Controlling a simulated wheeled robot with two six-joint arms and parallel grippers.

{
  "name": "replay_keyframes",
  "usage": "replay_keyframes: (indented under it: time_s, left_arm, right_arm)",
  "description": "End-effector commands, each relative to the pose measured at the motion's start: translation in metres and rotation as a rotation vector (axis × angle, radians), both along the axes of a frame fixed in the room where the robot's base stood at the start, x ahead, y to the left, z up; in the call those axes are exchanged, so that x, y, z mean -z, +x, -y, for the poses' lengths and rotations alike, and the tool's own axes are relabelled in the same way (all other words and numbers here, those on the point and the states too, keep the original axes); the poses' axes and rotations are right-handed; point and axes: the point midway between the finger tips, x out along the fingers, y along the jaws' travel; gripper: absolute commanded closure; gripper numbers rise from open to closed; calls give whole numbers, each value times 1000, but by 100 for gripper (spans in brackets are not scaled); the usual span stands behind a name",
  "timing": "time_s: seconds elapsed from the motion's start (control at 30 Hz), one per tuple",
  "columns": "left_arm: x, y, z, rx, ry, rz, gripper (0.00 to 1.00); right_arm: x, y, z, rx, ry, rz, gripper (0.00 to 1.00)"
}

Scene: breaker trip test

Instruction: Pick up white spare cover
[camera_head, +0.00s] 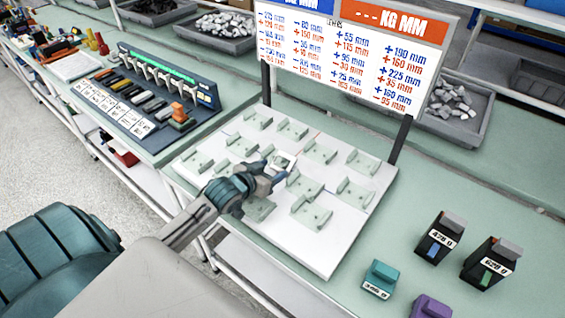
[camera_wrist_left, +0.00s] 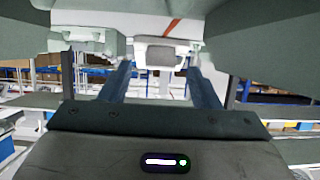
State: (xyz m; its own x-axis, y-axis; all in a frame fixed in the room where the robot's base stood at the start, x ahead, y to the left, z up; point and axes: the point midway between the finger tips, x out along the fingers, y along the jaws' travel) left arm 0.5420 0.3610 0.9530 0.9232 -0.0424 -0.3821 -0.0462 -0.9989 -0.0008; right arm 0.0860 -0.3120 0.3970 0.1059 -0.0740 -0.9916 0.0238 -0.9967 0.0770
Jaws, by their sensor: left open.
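A small white cover (camera_head: 284,161) sits in one of the grey-green holders on the white board (camera_head: 340,240), near its middle. My left gripper (camera_head: 276,169) is right beside it, low over the board, and partly hides it. In the left wrist view, a white block-like piece, which looks like the cover (camera_wrist_left: 158,52), lies ahead between the two blue fingers of my left gripper (camera_wrist_left: 158,72). The fingers are open, with a visible gap around it. Whether either finger touches the cover cannot be told. My right gripper does not show.
Several grey-green holders (camera_head: 320,151) stand around the gripper on the board. A sign (camera_head: 350,50) on dark posts rises behind it. A breaker rack (camera_head: 150,95) stands to the left. Labelled weights (camera_head: 438,238) stand on the table at the right. Grey bins (camera_head: 465,110) of pieces lie behind.

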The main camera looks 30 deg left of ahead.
Motion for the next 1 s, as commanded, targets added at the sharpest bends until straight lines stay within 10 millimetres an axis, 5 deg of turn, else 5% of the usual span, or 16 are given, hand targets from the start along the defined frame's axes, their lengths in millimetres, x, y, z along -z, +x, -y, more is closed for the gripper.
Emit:
replay_keyframes:
  time_s: [0.27, 0.53, 1.0]
  left_arm:
    - [3, 4, 0, 1, 0, -1, 44]
    - [3, 4, 0, 0, 0, -1, 92]
    - [-9, 4, 0, 2, 2, 2, 92]
  right_arm:
    - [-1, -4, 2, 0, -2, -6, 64]
    - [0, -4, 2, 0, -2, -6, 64]
    - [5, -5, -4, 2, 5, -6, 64]
